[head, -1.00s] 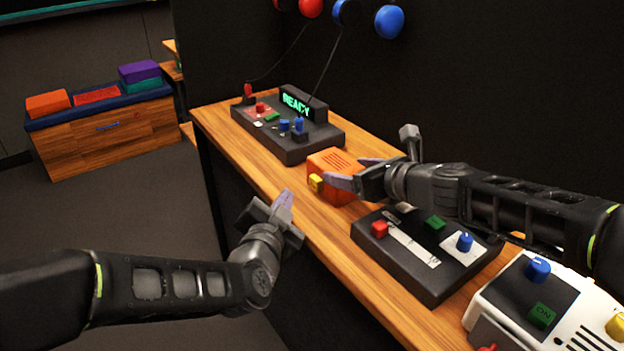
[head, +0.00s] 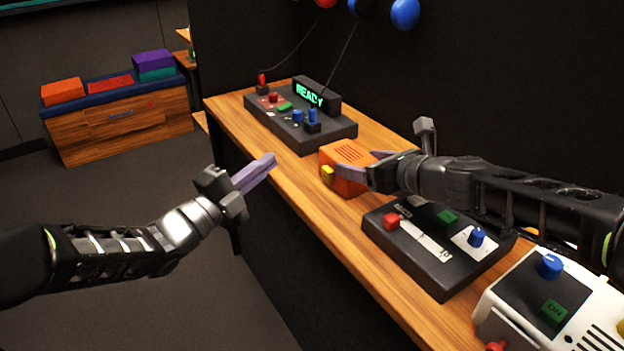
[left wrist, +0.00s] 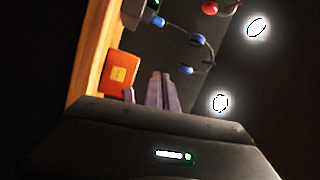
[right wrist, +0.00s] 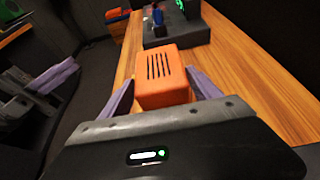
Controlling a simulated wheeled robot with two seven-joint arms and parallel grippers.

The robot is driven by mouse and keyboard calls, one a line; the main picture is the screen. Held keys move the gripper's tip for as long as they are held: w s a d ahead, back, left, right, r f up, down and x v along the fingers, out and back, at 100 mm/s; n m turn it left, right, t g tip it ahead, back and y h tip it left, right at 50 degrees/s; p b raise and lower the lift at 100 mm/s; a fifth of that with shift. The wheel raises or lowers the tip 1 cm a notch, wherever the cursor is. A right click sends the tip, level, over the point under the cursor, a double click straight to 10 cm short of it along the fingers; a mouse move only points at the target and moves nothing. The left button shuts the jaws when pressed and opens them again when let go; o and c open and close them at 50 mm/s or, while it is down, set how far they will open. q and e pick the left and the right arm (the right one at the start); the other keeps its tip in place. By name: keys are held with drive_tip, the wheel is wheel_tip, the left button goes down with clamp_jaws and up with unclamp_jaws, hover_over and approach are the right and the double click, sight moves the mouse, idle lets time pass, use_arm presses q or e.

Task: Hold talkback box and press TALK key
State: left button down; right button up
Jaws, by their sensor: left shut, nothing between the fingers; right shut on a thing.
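The orange talkback box (head: 347,165) stands on the wooden bench, with a slotted grille on top. Its yellow TALK key (head: 327,174) is on the side facing the bench's front edge. My right gripper (head: 358,165) is shut on the box, one finger on each side, as the right wrist view shows the box (right wrist: 164,85) between the fingers. My left gripper (head: 271,160) is shut and empty, in the air off the front edge, to the left of the key and apart from it. The left wrist view shows the box's key face (left wrist: 119,75) beside the closed fingers (left wrist: 165,77).
A console with a READY display (head: 317,96) is behind the box on the bench (head: 225,106). A dark fader panel (head: 437,270) and a white unit (head: 590,310) stand nearer. Headphones hang above. A wooden cabinet (head: 120,125) is far left. Open floor lies under my left arm.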

sight(325, 175)
use_arm(q)
drive_tip(key=s+a+f+m+g+h, duration=0.1)
drive_tip(key=s+a+f+m+g, duration=0.1)
drive_tip(key=s+f+m+g, duration=0.2)
drive_tip(key=shift+s+a+f+m+g+h, duration=0.35)
drive_tip(key=shift+f+m+g, duration=0.15)
drive_tip(key=shift+f+m, duration=0.15)
drive_tip(key=shift+d, duration=0.15)
drive_tip(key=x, duration=1.4)
drive_tip(key=shift+f, duration=0.1)
